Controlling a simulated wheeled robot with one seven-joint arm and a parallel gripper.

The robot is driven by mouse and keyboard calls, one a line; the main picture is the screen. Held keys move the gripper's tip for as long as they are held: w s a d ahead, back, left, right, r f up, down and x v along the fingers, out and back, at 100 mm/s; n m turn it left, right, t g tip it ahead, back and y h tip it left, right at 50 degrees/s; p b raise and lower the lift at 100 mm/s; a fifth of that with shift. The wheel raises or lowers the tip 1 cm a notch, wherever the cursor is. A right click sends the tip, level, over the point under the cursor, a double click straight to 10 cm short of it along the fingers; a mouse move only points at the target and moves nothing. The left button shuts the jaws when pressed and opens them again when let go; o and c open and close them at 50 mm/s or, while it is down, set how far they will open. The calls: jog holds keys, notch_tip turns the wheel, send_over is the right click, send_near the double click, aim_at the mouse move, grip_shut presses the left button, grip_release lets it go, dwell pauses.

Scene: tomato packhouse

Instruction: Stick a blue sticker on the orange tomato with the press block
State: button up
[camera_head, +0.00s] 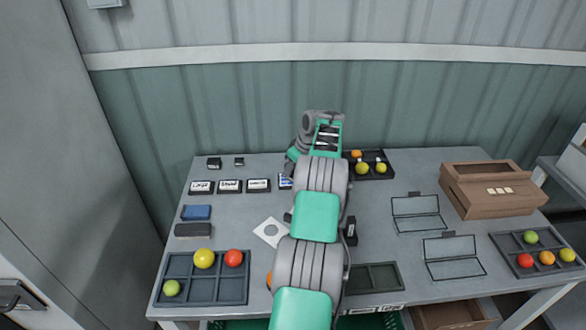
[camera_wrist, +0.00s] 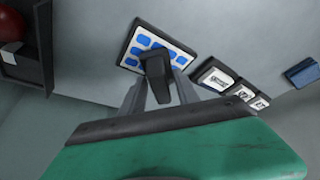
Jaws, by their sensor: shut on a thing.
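My gripper (camera_wrist: 158,80) is shut on a dark press block (camera_wrist: 158,66). The block is over the near edge of a white sheet with several blue stickers (camera_wrist: 143,42); I cannot tell whether it touches. In the head view my arm hides the gripper and most of the sticker sheet (camera_head: 285,181). Orange tomatoes show in three places: in the back tray (camera_head: 356,153), in the right tray (camera_head: 547,258), and one (camera_head: 270,280) mostly hidden by my arm at the front left tray. I cannot tell which is meant. No blue sticker shows on them.
Labelled pads (camera_head: 230,186) stand in a row left of the sheet. A blue block (camera_head: 197,212) and dark block (camera_head: 193,230) lie front left. Wire frames (camera_head: 417,213) and a cardboard box (camera_head: 490,205) stand right.

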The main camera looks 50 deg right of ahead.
jog(key=shift+f, duration=0.35)
dwell(0.7)
notch_tip(320, 180, up, 7)
jog(key=p, duration=0.5)
jog(key=shift+p, duration=0.3)
